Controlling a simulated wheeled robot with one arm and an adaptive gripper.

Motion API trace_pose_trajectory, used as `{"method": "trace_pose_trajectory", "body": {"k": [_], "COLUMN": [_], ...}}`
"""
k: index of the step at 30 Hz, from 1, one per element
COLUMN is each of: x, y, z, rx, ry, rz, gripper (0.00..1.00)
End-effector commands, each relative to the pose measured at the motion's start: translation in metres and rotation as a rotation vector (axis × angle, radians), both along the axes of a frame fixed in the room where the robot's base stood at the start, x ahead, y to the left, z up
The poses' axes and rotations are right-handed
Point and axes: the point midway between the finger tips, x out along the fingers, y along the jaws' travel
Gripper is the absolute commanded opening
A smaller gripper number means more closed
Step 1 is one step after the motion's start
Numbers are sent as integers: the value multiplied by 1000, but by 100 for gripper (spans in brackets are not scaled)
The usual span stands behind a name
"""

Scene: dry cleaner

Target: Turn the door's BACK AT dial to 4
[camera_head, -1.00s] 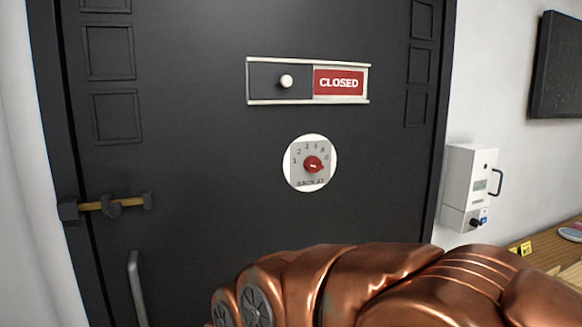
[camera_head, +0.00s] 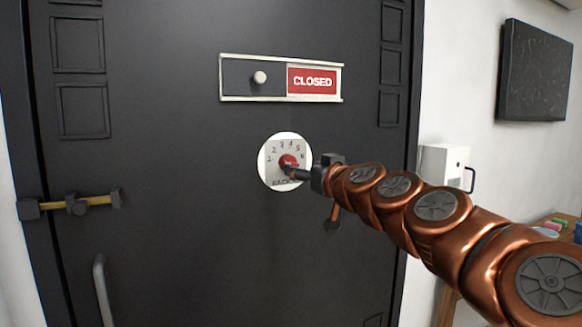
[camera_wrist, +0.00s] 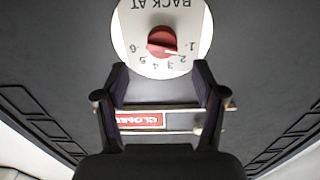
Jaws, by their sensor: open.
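The BACK AT dial is a red knob (camera_head: 288,161) on a round white plate (camera_head: 272,180) on the dark door, with numbers 1 to 6 around it. In the wrist view the knob (camera_wrist: 162,42) and plate (camera_wrist: 134,30) appear upside down. My gripper (camera_head: 298,174) is in front of the dial's lower right in the head view, partly covering the plate. In the wrist view my gripper (camera_wrist: 161,70) is open and empty, its fingers spread, with the knob beyond the tips.
A sliding sign (camera_head: 312,82) reading CLOSED, with a white knob, is above the dial. A brass latch (camera_head: 88,204) and a grey handle (camera_head: 102,290) are at the door's left. A white wall box (camera_head: 440,162) and a table with small items stand right.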

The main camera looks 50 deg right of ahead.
Motion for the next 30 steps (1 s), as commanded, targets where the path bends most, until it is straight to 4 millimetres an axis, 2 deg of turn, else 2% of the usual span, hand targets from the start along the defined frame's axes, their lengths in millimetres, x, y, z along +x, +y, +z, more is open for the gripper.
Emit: {"method": "trace_pose_trajectory", "body": {"k": [9, 15, 21, 29, 30], "x": [41, 61, 69, 69, 69], "y": [-11, -19, -21, -22, -22], "z": [2, 1, 1, 0, 0], "rx": [1, 1, 1, 0, 0], "ry": [3, 3, 2, 2, 2], "rz": [7, 5, 4, 4, 5], "gripper": [70, 70, 70, 70, 65]}}
